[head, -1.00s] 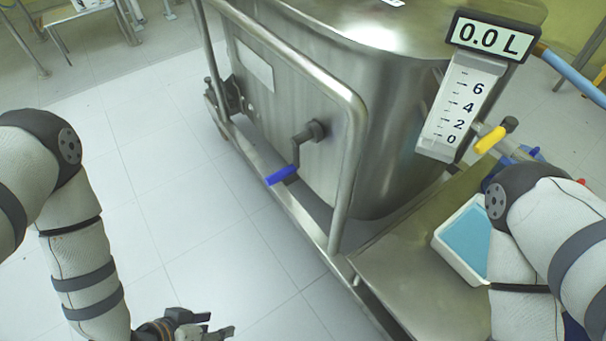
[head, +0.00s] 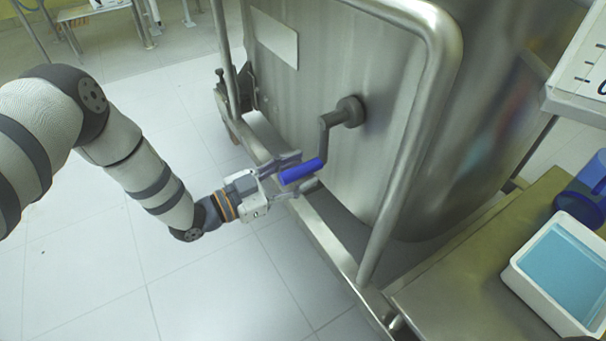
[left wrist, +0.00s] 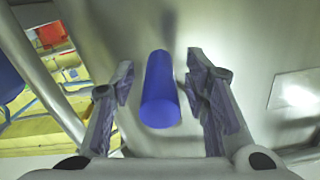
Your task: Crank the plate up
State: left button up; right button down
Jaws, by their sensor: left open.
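The crank (head: 325,138) is a grey metal arm on a round hub on the side of the steel vessel (head: 330,70). Its blue handle (head: 300,171) points to the lower left in the head view. My left gripper (head: 302,174) is open, with its fingers on either side of the blue handle. In the left wrist view the handle (left wrist: 160,92) lies between the two open fingers (left wrist: 163,100), with a gap visible on both sides. The plate cannot be made out. My right gripper is not in view.
A tubular steel frame (head: 403,140) runs around the vessel's side, close to the crank. A white tray of blue liquid (head: 512,282) and a blue jug (head: 585,192) stand on the bench at right. Floor at lower left is clear.

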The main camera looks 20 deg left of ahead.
pick_arm(q)
jog(key=shift+w+d, duration=0.35)
jog(key=shift+w, duration=0.05)
grip_shut()
jog(key=shift+a, duration=0.15)
